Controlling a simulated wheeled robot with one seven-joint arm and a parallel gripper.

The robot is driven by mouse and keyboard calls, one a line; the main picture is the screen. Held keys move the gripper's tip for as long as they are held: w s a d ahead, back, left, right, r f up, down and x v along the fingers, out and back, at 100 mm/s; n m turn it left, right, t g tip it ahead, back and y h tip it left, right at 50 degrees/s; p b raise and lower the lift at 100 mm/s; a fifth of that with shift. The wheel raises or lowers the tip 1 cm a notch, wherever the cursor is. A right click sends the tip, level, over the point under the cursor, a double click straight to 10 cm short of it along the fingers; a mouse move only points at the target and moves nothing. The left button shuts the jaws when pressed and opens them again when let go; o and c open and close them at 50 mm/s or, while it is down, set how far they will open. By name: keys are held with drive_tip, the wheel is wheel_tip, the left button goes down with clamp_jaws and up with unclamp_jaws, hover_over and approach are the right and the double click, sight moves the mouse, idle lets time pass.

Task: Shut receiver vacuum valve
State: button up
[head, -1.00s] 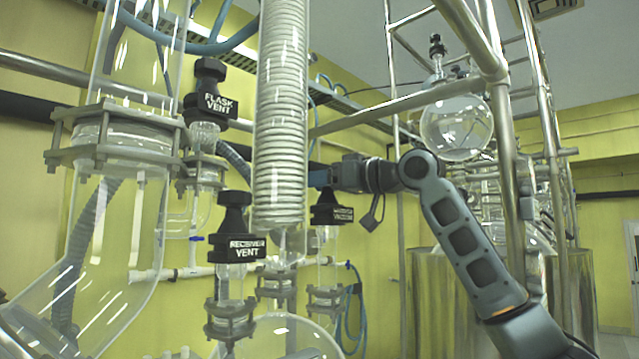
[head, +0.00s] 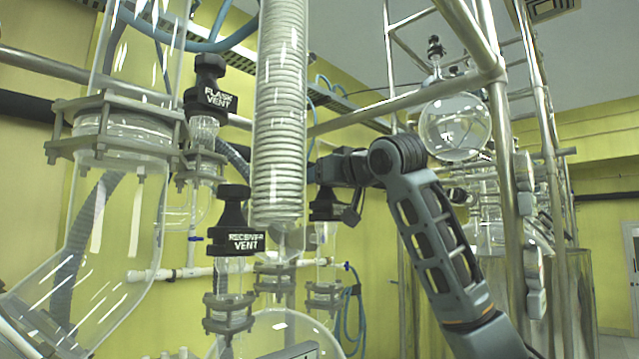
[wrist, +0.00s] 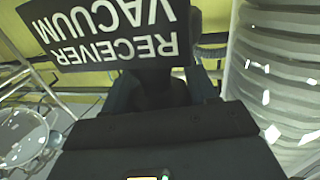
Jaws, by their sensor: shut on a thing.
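The receiver vacuum valve (head: 324,209) is a black knob on a glass stem, right of the coiled glass condenser in the head view. In the wrist view its label, reading RECEIVER VACUUM (wrist: 110,32), appears upside down and close up. My gripper (head: 318,173) is at the top of this valve, and its tip is partly hidden behind the condenser. In the wrist view the gripper (wrist: 163,90) is shut on the valve's black handle, below the label. In the head view the label's lettering is not readable.
The coiled condenser (head: 278,120) stands close left of my gripper. The receiver vent valve (head: 236,225) and flask vent valve (head: 209,88) are further left. Metal frame poles (head: 503,160) and a round glass flask (head: 455,126) are to the right.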

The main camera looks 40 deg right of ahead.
drive_tip(key=shift+d+m+g+h, duration=0.2)
drive_tip(key=shift+m+g+h, duration=0.4)
drive_tip(key=shift+m+h, duration=1.15)
drive_tip(key=shift+n+h, duration=0.25)
drive_tip(key=shift+h, duration=0.2)
drive_tip(key=o, duration=1)
drive_tip(key=shift+c, duration=0.2)
drive_tip(key=shift+s, duration=0.15)
drive_tip(key=b+v, duration=0.2)
drive_tip(key=v, duration=0.5)
drive_tip(key=shift+s+a+b, duration=0.2)
drive_tip(key=shift+s+b, duration=0.05)
drive_tip(key=shift+b, duration=0.1)
